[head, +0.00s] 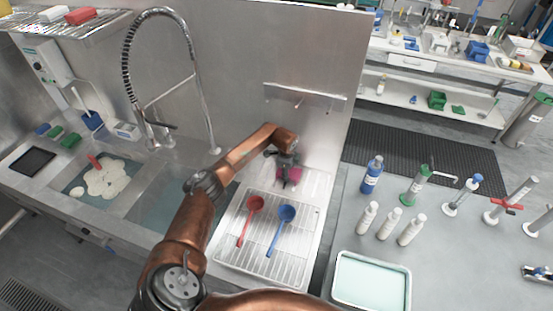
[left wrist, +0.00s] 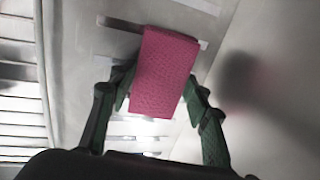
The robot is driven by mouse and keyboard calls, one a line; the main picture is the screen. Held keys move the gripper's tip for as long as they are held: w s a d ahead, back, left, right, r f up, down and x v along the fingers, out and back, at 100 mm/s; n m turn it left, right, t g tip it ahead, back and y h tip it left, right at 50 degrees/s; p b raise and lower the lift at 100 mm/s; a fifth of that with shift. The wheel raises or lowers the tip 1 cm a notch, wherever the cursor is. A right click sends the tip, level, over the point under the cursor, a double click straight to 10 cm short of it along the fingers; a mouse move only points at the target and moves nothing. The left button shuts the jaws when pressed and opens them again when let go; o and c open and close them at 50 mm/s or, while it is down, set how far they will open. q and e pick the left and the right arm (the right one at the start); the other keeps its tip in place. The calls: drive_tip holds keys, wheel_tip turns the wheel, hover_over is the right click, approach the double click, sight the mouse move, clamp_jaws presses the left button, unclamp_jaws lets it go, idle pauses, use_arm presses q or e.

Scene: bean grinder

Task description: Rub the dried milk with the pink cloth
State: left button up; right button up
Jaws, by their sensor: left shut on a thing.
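My left gripper (head: 287,163) is over the back of the ribbed white drainboard, near the steel wall. It is shut on the pink cloth (head: 294,175), which shows under the dark fingers in the head view. In the left wrist view the pink cloth (left wrist: 164,72) is a textured block between the green-edged fingers (left wrist: 158,95). A creamy white patch (head: 106,180) with an uneven edge lies at the left basin; I cannot tell for sure that it is the dried milk. My right gripper is not in view.
A red ladle (head: 250,212) and a blue ladle (head: 284,216) lie on the drainboard (head: 312,212). A tall coiled faucet (head: 128,75) stands behind the basins. Several bottles (head: 390,222) and a pale tray (head: 371,282) are on the right counter.

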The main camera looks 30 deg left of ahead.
sight(278, 170)
use_arm(q)
drive_tip(key=shift+s+a+f+b, duration=0.1)
drive_tip(key=shift+s+a+b, duration=0.15)
drive_tip(key=shift+a, duration=0.9)
drive_tip(key=shift+s+a+b, duration=0.1)
drive_tip(key=shift+s+a, duration=0.25)
drive_tip(key=shift+a, duration=0.8)
drive_tip(key=shift+a+r, duration=0.1)
drive_tip(key=shift+r, duration=0.25)
wheel_tip(278, 170, up, 3)
drive_tip(key=shift+f+p, duration=0.15)
drive_tip(key=shift+p, duration=0.8)
drive_tip(key=shift+r+p, duration=1.85)
drive_tip(key=shift+r, duration=0.7)
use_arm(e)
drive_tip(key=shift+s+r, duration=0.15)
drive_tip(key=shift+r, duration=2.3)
